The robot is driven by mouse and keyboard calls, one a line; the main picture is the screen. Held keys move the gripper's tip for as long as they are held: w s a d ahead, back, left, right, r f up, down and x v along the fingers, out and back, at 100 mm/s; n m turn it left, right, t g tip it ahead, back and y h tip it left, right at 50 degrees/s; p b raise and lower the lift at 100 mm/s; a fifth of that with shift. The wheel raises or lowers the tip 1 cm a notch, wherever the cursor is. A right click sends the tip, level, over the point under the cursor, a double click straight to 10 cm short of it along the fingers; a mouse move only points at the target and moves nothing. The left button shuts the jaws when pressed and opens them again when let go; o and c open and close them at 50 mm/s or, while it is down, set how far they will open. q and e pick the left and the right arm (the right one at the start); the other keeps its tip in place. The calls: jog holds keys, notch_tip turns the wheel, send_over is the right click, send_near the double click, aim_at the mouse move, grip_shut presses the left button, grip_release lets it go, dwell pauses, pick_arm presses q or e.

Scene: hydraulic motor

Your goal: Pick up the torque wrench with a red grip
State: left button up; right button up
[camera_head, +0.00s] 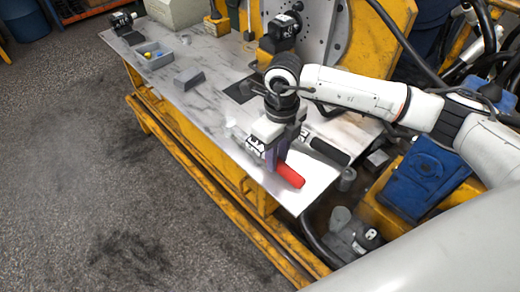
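The torque wrench's red grip (290,176) lies near the front right end of the metal-topped bench (205,110). The rest of the wrench is hidden or hard to make out behind my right gripper. My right gripper (275,162) points down from above, its fingers at the left end of the red grip. I cannot tell whether the fingers are closed on it or only stand around it. My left gripper is not in view.
A black-handled tool (330,151) lies just right of the gripper. A grey block (189,78) and a small grey tray (152,56) with small yellow and blue items sit farther left. Yellow machinery (375,40) stands behind. The bench's middle is mostly clear.

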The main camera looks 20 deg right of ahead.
grip_shut()
jog(key=shift+r, duration=0.15)
jog(key=shift+w+r, duration=0.1)
jog(key=shift+r, duration=0.3)
notch_tip(320, 180, up, 9)
grip_release()
grip_shut()
